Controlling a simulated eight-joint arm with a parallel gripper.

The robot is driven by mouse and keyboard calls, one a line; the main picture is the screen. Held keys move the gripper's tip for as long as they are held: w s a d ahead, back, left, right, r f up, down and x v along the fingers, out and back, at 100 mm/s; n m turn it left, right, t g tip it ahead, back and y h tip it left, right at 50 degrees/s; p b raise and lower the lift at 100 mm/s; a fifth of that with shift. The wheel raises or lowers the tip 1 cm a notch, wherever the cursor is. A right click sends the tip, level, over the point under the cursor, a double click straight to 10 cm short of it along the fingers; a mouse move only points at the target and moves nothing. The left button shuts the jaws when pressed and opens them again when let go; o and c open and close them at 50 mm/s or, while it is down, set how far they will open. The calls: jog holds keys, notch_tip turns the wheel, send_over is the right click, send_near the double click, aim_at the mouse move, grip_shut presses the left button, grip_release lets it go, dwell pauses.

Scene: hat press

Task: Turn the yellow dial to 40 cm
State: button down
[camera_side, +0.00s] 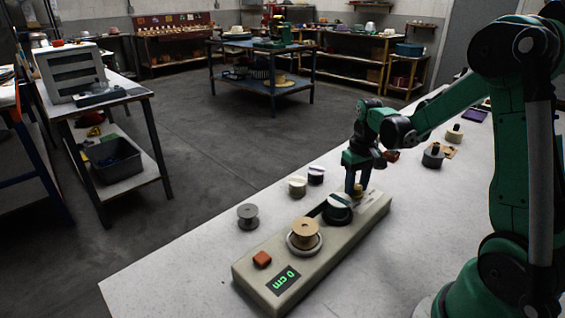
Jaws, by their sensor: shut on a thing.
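A long beige machine (340,243) lies on the white table, with a green display (283,281) that reads 0 cm. The yellow dial (358,189) is at its far end, small and mostly hidden by my fingers. My gripper (354,186) points down over that end and is shut on the yellow dial. A tan spool (305,231) sits on a round holder near the display. A red button (262,259) is beside the display.
Dark weights (433,156) stand farther back on the right. The table's front left is clear.

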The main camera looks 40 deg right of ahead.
aim_at(356, 186)
jog(key=shift+c, duration=2.4)
grip_release()
jog(key=shift+r, duration=2.8)
jog(key=shift+a, duration=0.1)
jog(key=a+r+t, duration=0.1)
jog(key=a, duration=0.1)
jog(key=a+r+n+t, duration=0.1)
jog(key=a, duration=0.2)
jog(key=a+r+n+h, duration=0.1)
jog(key=a, duration=0.2)
jog(key=shift+r+t, duration=0.1)
jog(key=shift+t, duration=0.3)
jog(key=shift+s+a+r+n+t+y, duration=0.15)
jog(key=shift+s+a+n+t, duration=0.45)
jog(key=shift+a, duration=0.9)
jog(key=shift+s+a+n+t+y, duration=0.25)
jog(key=shift+a+t, duration=0.6)
jog(key=shift+a, duration=0.6)
jog(key=shift+s+a+r+n+t+y, duration=0.1)
jog(key=shift+s+a+n+t, duration=0.5)
jog(key=shift+a, duration=0.9)
